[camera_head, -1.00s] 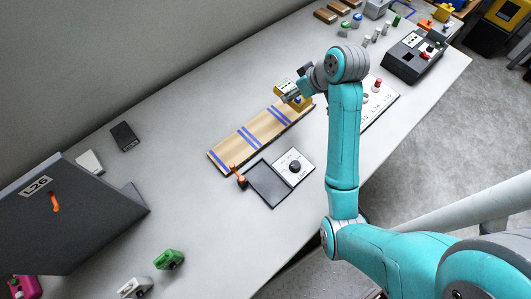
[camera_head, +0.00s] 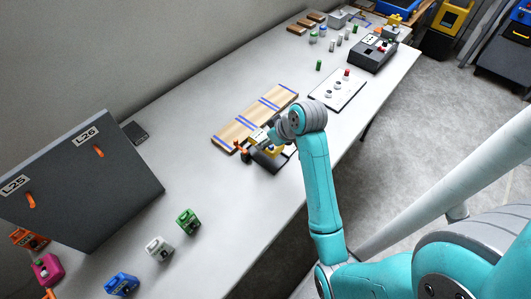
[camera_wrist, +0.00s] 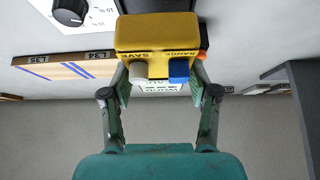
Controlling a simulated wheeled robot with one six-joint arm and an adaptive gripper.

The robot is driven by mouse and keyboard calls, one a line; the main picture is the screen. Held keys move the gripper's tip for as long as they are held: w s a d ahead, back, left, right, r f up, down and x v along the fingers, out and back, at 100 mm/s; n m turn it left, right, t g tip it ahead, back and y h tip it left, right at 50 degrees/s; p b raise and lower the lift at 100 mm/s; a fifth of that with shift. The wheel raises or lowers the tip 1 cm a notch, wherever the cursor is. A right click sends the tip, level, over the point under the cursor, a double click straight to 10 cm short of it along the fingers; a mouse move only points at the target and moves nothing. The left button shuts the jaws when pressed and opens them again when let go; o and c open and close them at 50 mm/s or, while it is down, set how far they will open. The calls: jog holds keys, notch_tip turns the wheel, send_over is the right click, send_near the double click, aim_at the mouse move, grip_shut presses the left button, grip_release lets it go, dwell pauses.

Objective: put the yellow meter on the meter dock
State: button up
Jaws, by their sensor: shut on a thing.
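The yellow meter (camera_wrist: 157,32) is between the fingers of my gripper (camera_wrist: 160,84) in the wrist view, with grey and blue buttons and the words SAVE and RANGE facing the camera. My gripper (camera_head: 267,144) is shut on it. In the head view the meter (camera_head: 279,151) is partly hidden by my wrist. It is at the dark plate (camera_head: 262,165) beside an orange lever (camera_head: 240,146), which looks like the meter dock. Whether the meter touches the plate cannot be told. A white dial panel (camera_wrist: 92,17) with a black knob shows in the wrist view.
A wooden board with blue stripes (camera_head: 232,132) lies just behind the plate.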

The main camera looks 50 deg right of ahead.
aim_at(268, 149)
jog(key=shift+d+f, duration=0.1)
jog(key=shift+f, duration=2.55)
jog(key=o, duration=1.4)
jog(key=shift+f, duration=0.1)
